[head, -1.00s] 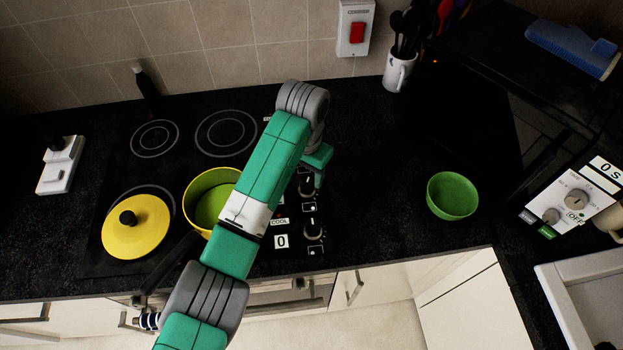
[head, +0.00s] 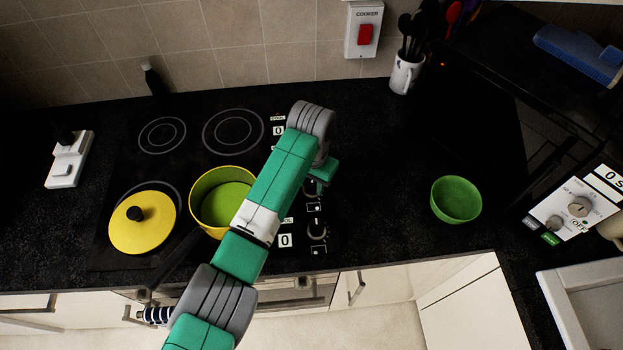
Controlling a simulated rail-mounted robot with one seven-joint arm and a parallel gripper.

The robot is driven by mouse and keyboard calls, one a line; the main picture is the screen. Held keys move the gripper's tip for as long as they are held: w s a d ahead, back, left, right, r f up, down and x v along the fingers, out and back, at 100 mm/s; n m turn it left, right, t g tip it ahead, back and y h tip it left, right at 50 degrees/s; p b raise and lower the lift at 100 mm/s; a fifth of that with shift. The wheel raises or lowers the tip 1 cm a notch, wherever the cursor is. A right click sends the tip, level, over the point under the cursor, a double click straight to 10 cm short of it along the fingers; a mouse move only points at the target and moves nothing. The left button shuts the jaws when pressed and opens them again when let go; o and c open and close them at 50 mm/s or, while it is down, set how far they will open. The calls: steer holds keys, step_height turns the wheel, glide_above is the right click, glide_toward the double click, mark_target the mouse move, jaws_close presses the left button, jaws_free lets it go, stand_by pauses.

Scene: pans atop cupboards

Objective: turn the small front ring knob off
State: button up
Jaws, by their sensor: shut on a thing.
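A black hob (head: 190,113) is set in the dark worktop, with a column of dark control knobs along its right side. The frontmost knob (head: 318,229) shows clear of my arm, next to a label reading 0. My gripper (head: 316,183) is over the knob just behind that one and points down. It is shut on that knob, which is mostly hidden by the gripper. The fingertips are small and dark, so the knob's pointer cannot be read. My arm hides part of the label column.
A yellow pan (head: 193,195), green inside, stands left of my arm with its handle towards the front edge. A yellow lid (head: 155,235) lies further left. A green bowl (head: 456,199) stands on clear worktop to the right. A utensil mug (head: 403,74) stands behind.

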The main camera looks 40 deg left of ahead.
mark_target(312, 183)
steer(key=shift+d+r+n+p, duration=0.1)
steer(key=shift+r+n+p, duration=0.35)
steer(key=shift+n+p, duration=0.3)
steer(key=n, duration=0.1)
steer(key=n+p, duration=0.1)
steer(key=n, duration=0.1)
steer(key=shift+f, duration=0.4)
steer(key=o, duration=1)
steer(key=shift+c, duration=0.2)
step_height(312, 183, up, 8)
steer(key=shift+f, duration=0.1)
steer(key=shift+w, duration=0.1)
